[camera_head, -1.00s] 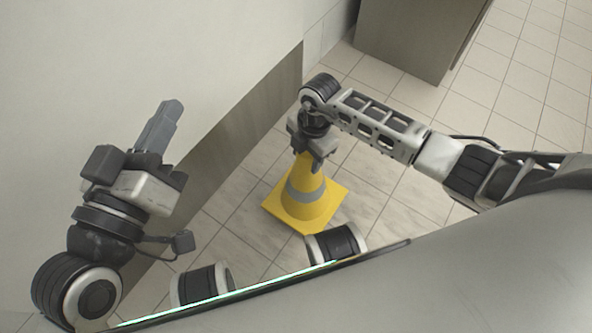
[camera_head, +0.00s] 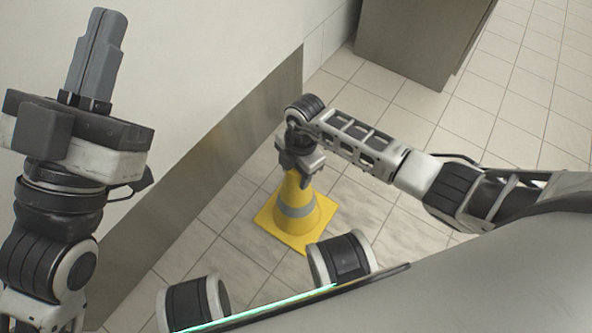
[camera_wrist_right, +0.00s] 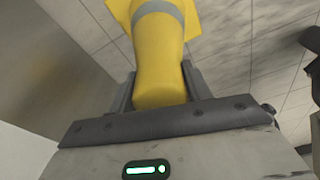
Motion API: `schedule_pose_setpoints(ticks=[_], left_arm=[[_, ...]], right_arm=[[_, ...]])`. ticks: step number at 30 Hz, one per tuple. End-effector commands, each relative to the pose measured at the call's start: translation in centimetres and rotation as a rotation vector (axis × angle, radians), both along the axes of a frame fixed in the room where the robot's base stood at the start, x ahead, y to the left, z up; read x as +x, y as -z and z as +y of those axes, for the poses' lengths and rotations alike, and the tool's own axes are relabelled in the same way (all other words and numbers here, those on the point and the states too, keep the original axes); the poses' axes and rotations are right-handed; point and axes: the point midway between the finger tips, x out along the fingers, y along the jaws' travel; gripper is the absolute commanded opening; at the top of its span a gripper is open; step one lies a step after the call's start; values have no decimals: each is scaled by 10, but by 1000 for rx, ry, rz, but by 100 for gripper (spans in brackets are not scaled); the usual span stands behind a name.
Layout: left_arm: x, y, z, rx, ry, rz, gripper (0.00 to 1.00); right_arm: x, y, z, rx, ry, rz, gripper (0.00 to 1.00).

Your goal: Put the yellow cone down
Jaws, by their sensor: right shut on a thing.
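The yellow cone (camera_head: 297,208) has a grey band and a square yellow base. It stands roughly upright in the head view, low by the floor; I cannot tell whether its base touches the tiles. My right gripper (camera_head: 301,172) is shut on the cone's top from above. In the right wrist view the cone (camera_wrist_right: 158,62) runs up from between the fingers of the right gripper (camera_wrist_right: 160,88), its base at the top edge. My left gripper (camera_head: 97,50) is raised at the left of the head view, away from the cone; its fingers appear together with nothing between them.
A pale cabinet or counter side (camera_head: 200,60) with a darker lower strip (camera_head: 215,160) stands left of the cone. A grey-brown cabinet (camera_head: 405,40) stands at the back. Tiled floor (camera_head: 400,220) is clear to the right of the cone.

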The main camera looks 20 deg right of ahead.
Motion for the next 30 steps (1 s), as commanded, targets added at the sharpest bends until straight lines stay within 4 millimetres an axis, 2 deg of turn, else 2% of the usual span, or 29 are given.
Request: schedule_pose_setpoints(ticks=[1, 2, 3, 4, 12, 15, 17, 23, 30], left_arm=[[0, 0, 0, 1, -1, -9, 0], [-1, -1, 0, 2, 0, -13, 0], [-1, -1, 0, 1, 0, -12, 0], [-1, -1, 0, 1, 0, -12, 0], [-1, -2, 0, 1, 1, -11, 0], [1, -4, 0, -4, 6, 10, 0], [4, 7, 1, -22, 5, 103, 0], [7, 45, 0, -107, 37, 470, 0], [-14, 90, -8, -204, 99, 859, 0]], right_arm=[[1, 1, 0, 0, 0, -1, 0], [0, 2, 0, 0, 0, 1, 54], [0, 2, 0, 0, 0, 1, 65], [0, 2, 0, 0, 0, 1, 70], [0, 1, 0, 0, 0, 0, 70], [0, -6, -1, -1, 0, -1, 70], [1, -15, -2, -1, 0, -1, 70], [3, -56, -6, -1, -1, -2, 70], [5, -100, -11, -1, 0, -1, 70]])
